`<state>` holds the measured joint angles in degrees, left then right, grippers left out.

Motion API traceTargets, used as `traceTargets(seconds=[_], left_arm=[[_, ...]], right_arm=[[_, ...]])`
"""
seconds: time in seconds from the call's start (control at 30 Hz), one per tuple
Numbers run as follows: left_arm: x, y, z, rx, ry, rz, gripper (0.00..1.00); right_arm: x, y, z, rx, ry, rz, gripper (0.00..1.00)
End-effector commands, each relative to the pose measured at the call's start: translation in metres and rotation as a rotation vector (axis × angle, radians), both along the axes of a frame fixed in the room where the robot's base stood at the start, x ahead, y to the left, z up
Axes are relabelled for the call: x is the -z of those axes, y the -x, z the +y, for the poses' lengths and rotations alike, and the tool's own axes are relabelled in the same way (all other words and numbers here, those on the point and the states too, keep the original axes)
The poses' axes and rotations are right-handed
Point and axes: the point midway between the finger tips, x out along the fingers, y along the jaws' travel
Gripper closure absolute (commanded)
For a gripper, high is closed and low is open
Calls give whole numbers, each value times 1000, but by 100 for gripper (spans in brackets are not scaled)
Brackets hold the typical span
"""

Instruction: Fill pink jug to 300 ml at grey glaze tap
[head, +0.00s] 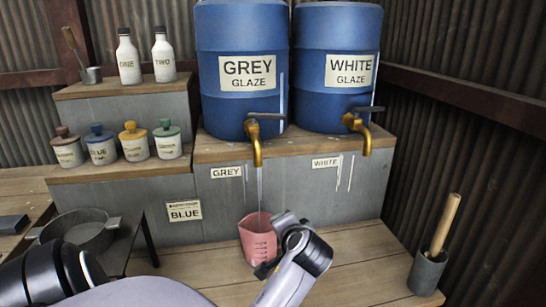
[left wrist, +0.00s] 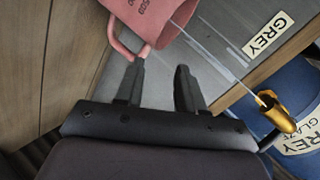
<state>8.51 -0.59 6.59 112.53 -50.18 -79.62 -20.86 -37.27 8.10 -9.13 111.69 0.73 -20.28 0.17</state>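The pink jug (head: 258,240) stands on the wooden bench below the grey glaze tap (head: 256,142), with measuring marks on its side. A thin pale stream (head: 260,188) runs from the tap's spout into the jug. The level inside is hidden. My left gripper (head: 267,269) is low beside the jug in the head view. In the left wrist view its two fingers (left wrist: 161,75) are apart, with no object clearly between them. The jug's handle (left wrist: 126,42) is close to the left-hand fingertip; I cannot tell whether they touch. My right gripper is not in view.
The blue grey-glaze barrel (head: 240,110) and white-glaze barrel (head: 335,105) stand on the raised shelf, with the white tap (head: 357,130) at right. A grey pot (head: 425,272) holding a wooden handle stands at right. A metal pan (head: 85,235) is at left.

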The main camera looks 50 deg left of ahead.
Motion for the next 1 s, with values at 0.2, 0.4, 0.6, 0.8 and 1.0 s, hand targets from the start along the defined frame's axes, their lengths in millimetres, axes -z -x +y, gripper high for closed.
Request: traceTargets(seconds=[0.2, 0.4, 0.6, 0.8, 1.0], left_arm=[[-83, -37, 40, -134, -243, 48, 62], [-161, -60, 58, -234, -428, 148, 62], [-210, -69, 62, -286, -529, 227, 62], [-226, -72, 62, -300, -563, 255, 62], [-227, -72, 61, -302, -565, 256, 62]], right_arm=[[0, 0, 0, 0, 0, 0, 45], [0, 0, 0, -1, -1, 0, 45], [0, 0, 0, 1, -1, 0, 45], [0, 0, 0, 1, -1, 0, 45], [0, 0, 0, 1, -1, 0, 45]])
